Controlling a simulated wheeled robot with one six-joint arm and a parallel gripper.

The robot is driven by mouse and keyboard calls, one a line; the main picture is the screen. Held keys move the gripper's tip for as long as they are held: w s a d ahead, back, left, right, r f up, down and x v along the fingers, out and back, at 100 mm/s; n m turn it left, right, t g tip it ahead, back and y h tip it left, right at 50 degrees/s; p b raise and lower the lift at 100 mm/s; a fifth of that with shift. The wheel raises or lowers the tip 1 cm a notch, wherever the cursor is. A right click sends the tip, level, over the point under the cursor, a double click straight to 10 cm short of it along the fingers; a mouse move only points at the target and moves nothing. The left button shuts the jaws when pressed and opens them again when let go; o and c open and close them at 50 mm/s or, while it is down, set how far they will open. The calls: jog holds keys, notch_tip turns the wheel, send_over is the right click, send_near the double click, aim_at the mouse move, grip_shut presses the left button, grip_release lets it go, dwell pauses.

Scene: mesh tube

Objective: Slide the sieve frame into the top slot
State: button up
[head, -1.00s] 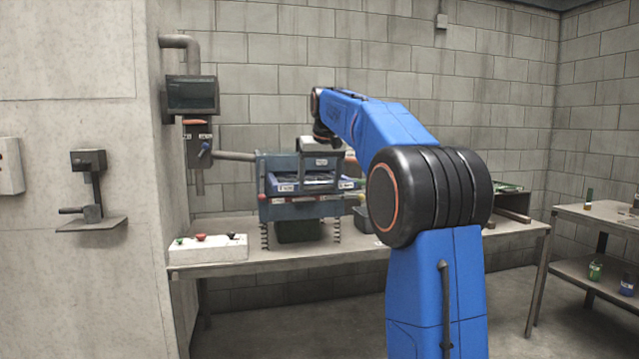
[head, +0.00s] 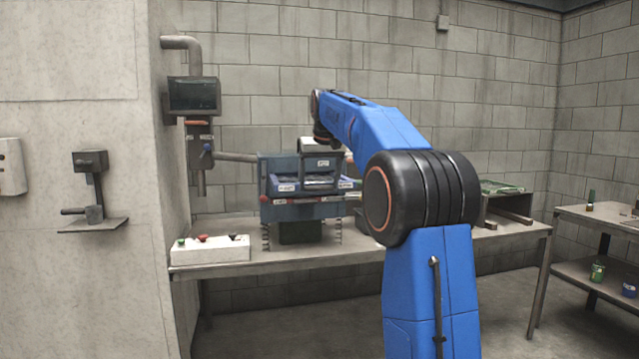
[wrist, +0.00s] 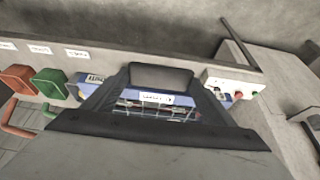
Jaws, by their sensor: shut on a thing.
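The sifter (head: 300,212), a blue-grey slotted housing on coil springs, stands on the bench in the head view. The sieve frame (head: 289,187), blue with white labels, lies at the sifter's upper opening, seemingly at least partly inside it. My gripper (head: 320,160) is at the sifter's front and shut on the sieve frame; its fingertips are hard to make out. In the wrist view, the dark gripper body covers the foreground, and a labelled edge and mesh (wrist: 155,104) show beyond it. How deep the frame sits in the slot is hidden.
A white control box (head: 210,249) with coloured buttons is on the bench at left. A dark monitor (head: 193,94) hangs above. A side table (head: 600,215) stands at right.

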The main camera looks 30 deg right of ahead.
aim_at(315, 182)
jog(key=shift+w+d, duration=0.25)
jog(key=shift+w, duration=0.6)
jog(key=shift+w+d, duration=0.25)
jog(key=shift+w, duration=0.65)
jog(key=shift+w+d, duration=0.25)
jog(key=shift+w, duration=0.6)
jog(key=o, duration=1.6)
jog(key=shift+v, duration=8.65)
jog(key=shift+d, duration=0.1)
